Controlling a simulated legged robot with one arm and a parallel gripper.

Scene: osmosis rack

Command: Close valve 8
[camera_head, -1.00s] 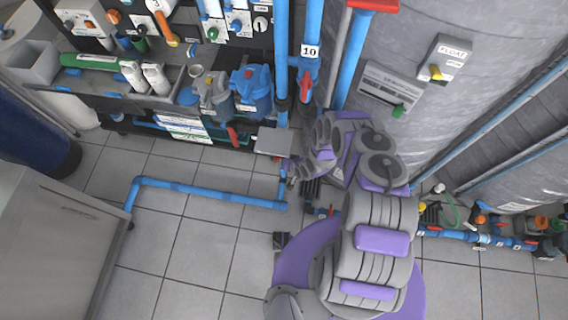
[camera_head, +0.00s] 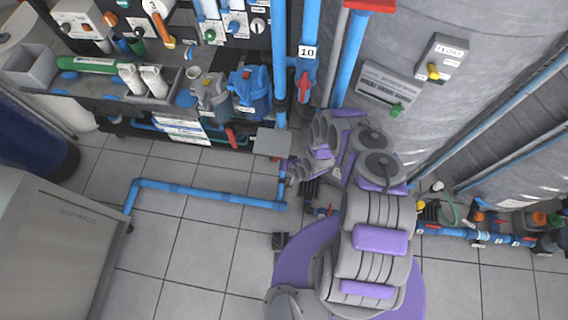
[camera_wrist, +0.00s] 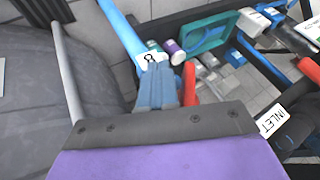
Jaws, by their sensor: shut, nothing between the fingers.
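In the wrist view, a white label reading 8 (camera_wrist: 150,58) sits on a blue pipe (camera_wrist: 122,28). A red valve handle (camera_wrist: 190,82) stands close to the label, just right of my fingers. My gripper (camera_wrist: 157,84) is shut, its blue-grey fingers pointing at the area below the label with nothing held. The fingers overlap part of the valve, so I cannot tell whether they touch the handle. In the head view my arm hides valve 8, and the fingertips cannot be made out clearly.
Valve 10 with a red handle (camera_head: 304,88) is on the blue pipe above my wrist. A large grey tank (camera_head: 410,80) stands to the right. A low blue floor pipe (camera_head: 210,194) runs at left. A cabinet (camera_head: 60,240) stands at lower left, with open tiled floor between.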

